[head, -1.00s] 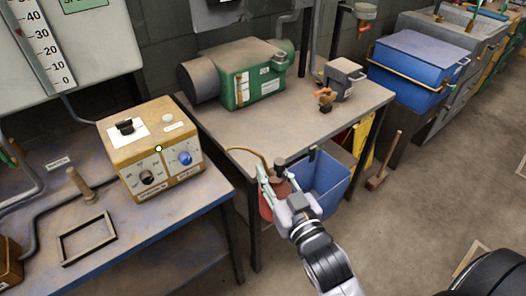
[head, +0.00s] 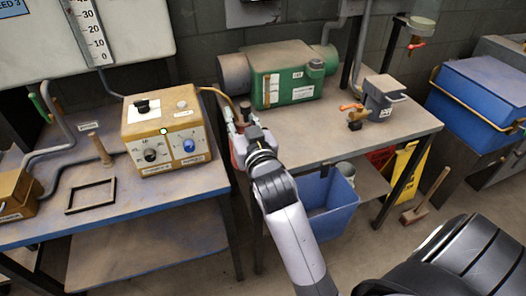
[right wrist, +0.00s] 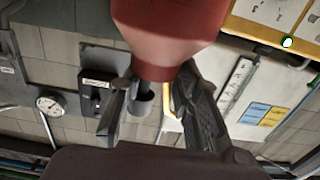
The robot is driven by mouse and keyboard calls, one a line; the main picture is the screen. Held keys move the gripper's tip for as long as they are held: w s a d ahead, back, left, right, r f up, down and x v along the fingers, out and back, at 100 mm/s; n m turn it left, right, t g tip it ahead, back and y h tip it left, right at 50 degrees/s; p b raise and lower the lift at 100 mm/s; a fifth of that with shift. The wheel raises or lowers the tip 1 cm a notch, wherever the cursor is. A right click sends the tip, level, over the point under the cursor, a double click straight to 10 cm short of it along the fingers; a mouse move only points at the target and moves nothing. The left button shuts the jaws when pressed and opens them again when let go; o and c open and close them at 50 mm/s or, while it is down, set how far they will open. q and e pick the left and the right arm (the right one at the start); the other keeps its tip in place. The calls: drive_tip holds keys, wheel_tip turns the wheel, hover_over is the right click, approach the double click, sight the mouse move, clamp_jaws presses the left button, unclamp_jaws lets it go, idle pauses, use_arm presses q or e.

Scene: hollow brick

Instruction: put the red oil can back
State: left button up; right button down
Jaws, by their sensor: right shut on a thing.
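The red oil can (head: 238,152) is mostly hidden behind my right gripper (head: 241,124) in the head view. Its thin curved brass spout (head: 217,93) reaches up and left. My right gripper is shut on the can, near the gap between the two tables. In the right wrist view the can's red body (right wrist: 165,38) fills the top middle, between the two fingers (right wrist: 160,112). My left gripper is not in view.
A yellow control box (head: 165,135) and an empty dark square frame (head: 91,196) are on the left table (head: 150,205). A green machine (head: 287,80) and a grey vise-like tool (head: 382,98) are on the right table (head: 330,137). A blue bin (head: 327,205) stands below.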

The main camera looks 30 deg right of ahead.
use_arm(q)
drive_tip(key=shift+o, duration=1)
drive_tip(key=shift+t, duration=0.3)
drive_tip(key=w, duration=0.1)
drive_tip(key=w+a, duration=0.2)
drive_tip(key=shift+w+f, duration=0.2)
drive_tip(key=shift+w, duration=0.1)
use_arm(e)
drive_tip(key=w+d+r+m+g+h, duration=0.2)
drive_tip(key=w+d+r+m+h, duration=0.3)
drive_tip(key=d+r, duration=0.65)
use_arm(q)
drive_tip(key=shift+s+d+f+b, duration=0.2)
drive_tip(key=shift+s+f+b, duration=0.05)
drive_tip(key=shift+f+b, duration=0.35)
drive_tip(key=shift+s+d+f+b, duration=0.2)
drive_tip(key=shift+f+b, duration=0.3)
drive_tip(key=shift+b, duration=0.2)
use_arm(e)
wheel_tip(320, 180, down, 18)
drive_tip(key=w+a+n, duration=0.1)
drive_tip(key=shift+w+r+h, duration=0.2)
drive_tip(key=shift+r+h, duration=0.05)
drive_tip(key=shift+h, duration=0.05)
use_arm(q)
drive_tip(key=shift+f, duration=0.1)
use_arm(e)
drive_tip(key=shift+a+f, duration=0.1)
drive_tip(key=c, duration=1.2)
unclamp_jaws()
